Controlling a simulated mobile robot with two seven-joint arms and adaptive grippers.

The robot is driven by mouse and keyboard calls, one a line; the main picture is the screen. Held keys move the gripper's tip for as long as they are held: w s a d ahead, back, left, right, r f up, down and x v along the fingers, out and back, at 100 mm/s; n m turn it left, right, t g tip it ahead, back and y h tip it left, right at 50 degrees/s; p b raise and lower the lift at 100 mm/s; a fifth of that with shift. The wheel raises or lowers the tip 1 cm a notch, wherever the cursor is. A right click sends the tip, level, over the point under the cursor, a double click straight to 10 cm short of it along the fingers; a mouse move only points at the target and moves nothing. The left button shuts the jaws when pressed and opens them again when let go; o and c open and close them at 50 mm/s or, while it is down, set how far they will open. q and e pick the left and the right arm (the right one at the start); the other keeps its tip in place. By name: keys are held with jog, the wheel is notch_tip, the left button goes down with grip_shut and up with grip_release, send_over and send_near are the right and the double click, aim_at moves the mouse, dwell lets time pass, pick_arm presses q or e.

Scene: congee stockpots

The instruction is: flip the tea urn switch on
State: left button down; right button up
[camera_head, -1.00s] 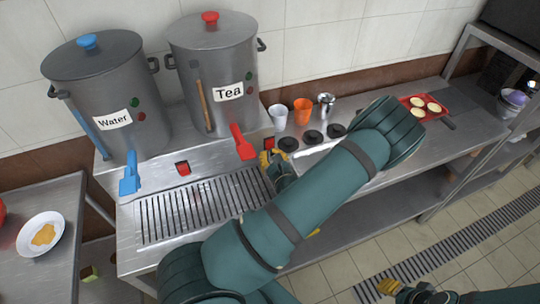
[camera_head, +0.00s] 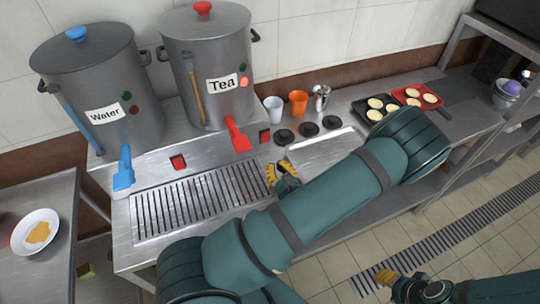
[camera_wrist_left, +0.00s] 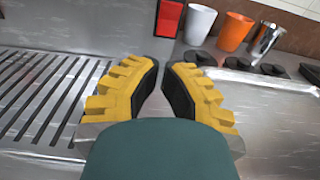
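The tea urn (camera_head: 205,60) stands at the back with a red tap (camera_head: 237,134). Its red light (camera_head: 244,82) glows bright below a dull green one. A red switch (camera_head: 265,136) sits on the metal front just right of the tap; it also shows in the left wrist view (camera_wrist_left: 168,18). My left gripper (camera_head: 280,172) is in front of and below this switch, apart from it and empty. In the left wrist view its yellow fingertips (camera_wrist_left: 161,68) are close together with a narrow gap. My right gripper (camera_head: 383,280) is at the lower right, its fingers unclear.
The water urn (camera_head: 100,90) has a blue tap (camera_head: 124,168) and another red switch (camera_head: 178,162). A drip grate (camera_head: 195,205) lies in front. A white cup (camera_head: 273,109), an orange cup (camera_head: 298,103) and a metal cup (camera_head: 321,98) stand behind dark round knobs.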

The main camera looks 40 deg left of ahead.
pick_arm(q)
jog(key=shift+v, duration=1.4)
